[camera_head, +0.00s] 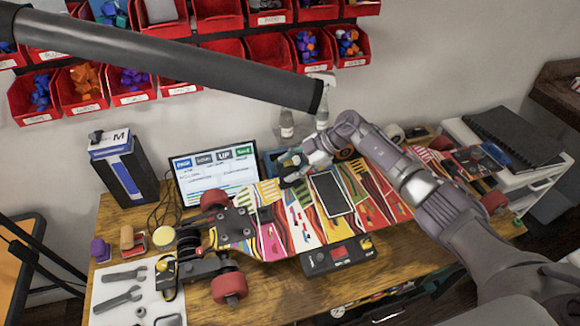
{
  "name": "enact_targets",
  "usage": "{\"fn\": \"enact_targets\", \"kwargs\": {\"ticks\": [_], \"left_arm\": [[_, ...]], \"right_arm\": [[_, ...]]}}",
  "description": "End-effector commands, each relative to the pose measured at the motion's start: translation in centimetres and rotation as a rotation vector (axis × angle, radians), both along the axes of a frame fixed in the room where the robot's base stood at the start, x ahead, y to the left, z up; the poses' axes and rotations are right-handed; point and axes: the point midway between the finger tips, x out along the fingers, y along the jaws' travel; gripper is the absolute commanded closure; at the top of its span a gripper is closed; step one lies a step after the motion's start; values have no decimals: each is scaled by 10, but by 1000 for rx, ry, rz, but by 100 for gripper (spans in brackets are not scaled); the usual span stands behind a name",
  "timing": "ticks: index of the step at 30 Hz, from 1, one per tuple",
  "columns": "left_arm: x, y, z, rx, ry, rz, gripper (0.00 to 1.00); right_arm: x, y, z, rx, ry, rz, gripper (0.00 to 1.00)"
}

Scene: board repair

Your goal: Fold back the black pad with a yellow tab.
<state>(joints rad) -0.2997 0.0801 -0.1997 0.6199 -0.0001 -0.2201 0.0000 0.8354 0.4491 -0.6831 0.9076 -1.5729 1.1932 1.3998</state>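A flat black rectangular pad (331,193) with a pale rim lies on the colourful skateboard deck (284,234). I cannot clearly make out a yellow tab on it. My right arm reaches in from the lower right, over the right part of the board. Its gripper (308,163) is just behind and left of the pad's far edge, near a blue-and-black item (288,165). The fingers are small and partly hidden, so I cannot tell whether they are open or touching anything. My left gripper is not in view.
A screen (215,178), spray bottles (287,123) and a tall box (124,167) stand behind. Wrenches (117,300) lie at left. A thick dark tube (160,55) crosses above.

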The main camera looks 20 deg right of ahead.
Motion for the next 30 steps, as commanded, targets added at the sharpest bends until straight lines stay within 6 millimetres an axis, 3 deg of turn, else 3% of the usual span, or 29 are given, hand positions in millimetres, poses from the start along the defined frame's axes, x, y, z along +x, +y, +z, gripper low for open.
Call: {"fn": "enact_targets", "kwargs": {"ticks": [7,21,30], "left_arm": [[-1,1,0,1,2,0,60],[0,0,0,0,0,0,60],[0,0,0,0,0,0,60]], "right_arm": [[-3,-8,4,-3,5,0,50],[-19,-72,66,-2,1,1,50],[-22,-85,80,0,2,1,50]]}}
